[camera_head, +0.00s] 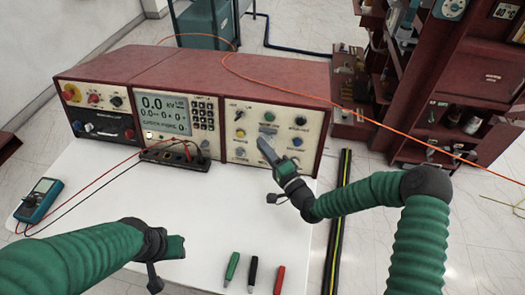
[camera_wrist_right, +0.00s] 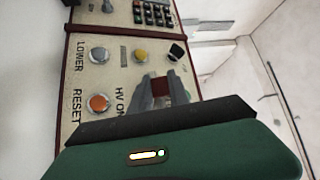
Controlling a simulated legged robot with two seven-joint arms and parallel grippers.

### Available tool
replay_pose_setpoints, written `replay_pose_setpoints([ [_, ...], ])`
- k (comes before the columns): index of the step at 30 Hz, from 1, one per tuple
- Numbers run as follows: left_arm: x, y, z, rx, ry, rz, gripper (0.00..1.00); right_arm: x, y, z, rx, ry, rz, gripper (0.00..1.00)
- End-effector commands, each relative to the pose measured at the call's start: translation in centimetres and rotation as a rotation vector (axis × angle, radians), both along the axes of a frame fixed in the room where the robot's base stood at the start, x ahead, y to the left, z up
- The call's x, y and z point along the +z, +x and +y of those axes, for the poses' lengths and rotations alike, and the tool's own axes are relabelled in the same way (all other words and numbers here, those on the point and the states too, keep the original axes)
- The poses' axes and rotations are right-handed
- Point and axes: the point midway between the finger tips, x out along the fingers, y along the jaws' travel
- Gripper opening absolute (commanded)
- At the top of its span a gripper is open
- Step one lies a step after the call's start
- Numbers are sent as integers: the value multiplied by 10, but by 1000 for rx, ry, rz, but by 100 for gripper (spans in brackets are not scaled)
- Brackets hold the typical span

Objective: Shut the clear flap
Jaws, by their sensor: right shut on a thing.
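The control panel (camera_head: 270,135) on the right of the red console carries several coloured buttons. My right gripper (camera_head: 263,143) is at the middle of this panel. In the right wrist view its grey fingers (camera_wrist_right: 163,88) reach the panel beside the "HV ON" label, with a dark red piece between them. The clear flap is hard to make out here; a pale grey-blue patch (camera_head: 268,129) shows just above the fingertips, and the fingers appear closed on the flap. My left gripper (camera_head: 178,247) is low over the white table, away from the panel; its fingers do not show clearly.
The white table (camera_head: 150,205) is mostly clear in front. A teal multimeter (camera_head: 38,197) lies at left with red and black leads. Green (camera_head: 232,266), black (camera_head: 253,270) and red (camera_head: 279,278) probes lie at the front. In the right wrist view an orange button (camera_wrist_right: 98,103) is near the fingers.

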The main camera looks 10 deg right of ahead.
Motion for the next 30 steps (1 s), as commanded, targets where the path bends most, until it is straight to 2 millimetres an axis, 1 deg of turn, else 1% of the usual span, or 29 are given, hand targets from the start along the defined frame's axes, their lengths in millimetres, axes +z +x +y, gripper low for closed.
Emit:
replay_pose_setpoints([
  [1, -1, 0, 0, 0, 0, 0, 36, -1, 2, -6, -13, -3, -4, 0],
  [10, 0, 0, 0, 0, 0, 0, 36, 1, 2, -6, -12, -3, -6, 0],
  [11, 0, 0, 0, 0, 0, 0, 36, 1, 2, -6, -12, -3, -6, 23],
  [15, 0, 0, 0, 0, 0, 0, 36, 1, 2, -4, -10, -1, -5, 41],
  [16, 0, 0, 0, 0, 0, 0, 36, 1, 2, -4, -9, -2, -5, 44],
  [25, 0, 0, 0, 0, 0, 0, 36, 0, -1, -1, -3, -2, -4, 44],
  [28, 0, 0, 0, 0, 0, 0, 36, -2, -10, -6, -3, -3, -2, 44],
  [30, -1, 0, 0, 0, 0, 0, 36, -4, -22, -14, -4, -1, 0, 44],
])
